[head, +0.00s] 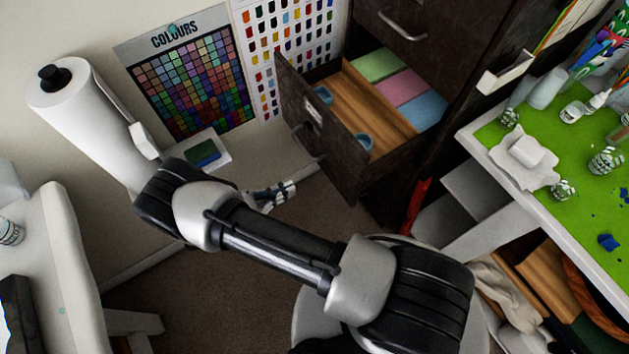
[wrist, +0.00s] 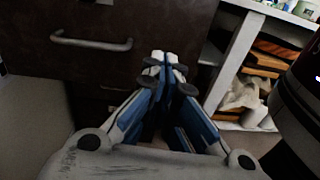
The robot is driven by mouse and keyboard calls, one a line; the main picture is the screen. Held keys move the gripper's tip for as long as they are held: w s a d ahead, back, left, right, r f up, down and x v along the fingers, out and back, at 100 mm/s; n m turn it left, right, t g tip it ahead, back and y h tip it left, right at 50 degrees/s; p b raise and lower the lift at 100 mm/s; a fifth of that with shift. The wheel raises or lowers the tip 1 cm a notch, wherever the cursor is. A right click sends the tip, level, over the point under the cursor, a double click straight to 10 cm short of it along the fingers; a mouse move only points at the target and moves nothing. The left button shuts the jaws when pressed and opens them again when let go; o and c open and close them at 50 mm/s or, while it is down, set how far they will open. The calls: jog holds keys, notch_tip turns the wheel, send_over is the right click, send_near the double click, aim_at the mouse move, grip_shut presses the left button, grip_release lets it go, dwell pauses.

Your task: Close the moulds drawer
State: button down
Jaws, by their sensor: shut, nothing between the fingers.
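The open drawer (head: 345,170) juts out of a dark cabinet (head: 465,95) in the head view. Inside, on its wooden floor (head: 368,108), are two small blue moulds (head: 363,142) and green, pink and blue blocks at the back. Its front has a label and a metal handle (head: 306,150). My gripper (head: 291,187) is shut and empty, low in front of the drawer front. In the wrist view the gripper (wrist: 165,62) has its fingertips together before a dark front with a bar handle (wrist: 90,42), which lies to their left. I cannot tell whether they touch it.
A green-topped workbench (head: 580,160) with cups and bottles stands right of the cabinet. A white table edge (head: 65,260) is at the left. Colour charts (head: 190,75) hang on the wall behind. Bare floor (head: 335,205) lies below the drawer.

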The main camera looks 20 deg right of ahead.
aim_at(336, 169)
jog(key=shift+n+t, duration=0.6)
jog(key=shift+t, duration=0.1)
jog(key=x, duration=0.4)
jog(key=f+b+x, duration=0.1)
jog(key=x, duration=0.3)
jog(key=f+b+x, duration=0.1)
jog(key=x, duration=0.4)
jog(key=shift+s+d, duration=0.15)
jog(key=shift+s, duration=0.25)
jog(key=shift+d, duration=0.1)
